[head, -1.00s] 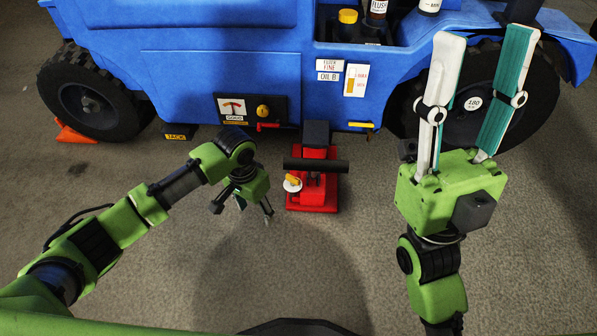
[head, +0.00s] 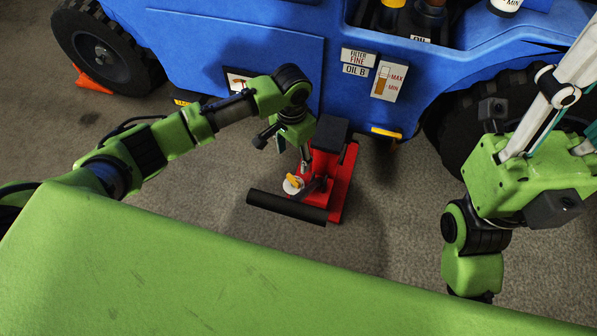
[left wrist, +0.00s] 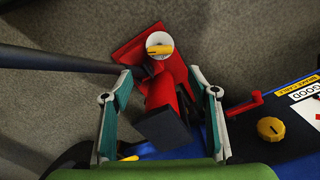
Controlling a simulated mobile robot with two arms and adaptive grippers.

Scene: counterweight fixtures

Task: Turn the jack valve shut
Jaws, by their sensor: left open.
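The red jack (head: 325,170) stands on the floor at the blue vehicle's side, its long black handle bar (head: 287,207) crossing its near end. Its valve (head: 293,184) is a white disc with a yellow lever. In the left wrist view the valve (left wrist: 159,46) lies beyond my fingertips, roughly centred between them. My left gripper (head: 303,163) points down over the jack near the valve. In the left wrist view its fingers (left wrist: 160,92) are spread, with the jack's red body (left wrist: 168,90) showing between them; I see no grip. My right gripper (head: 566,118) is raised, fingers apart, tips out of frame.
The blue vehicle (head: 230,50) fills the back, with black wheels (head: 97,52) and an orange wedge (head: 93,80). In the left wrist view a yellow knob (left wrist: 271,129) and red lever (left wrist: 245,104) lie right of my fingers. The floor left of the jack is clear.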

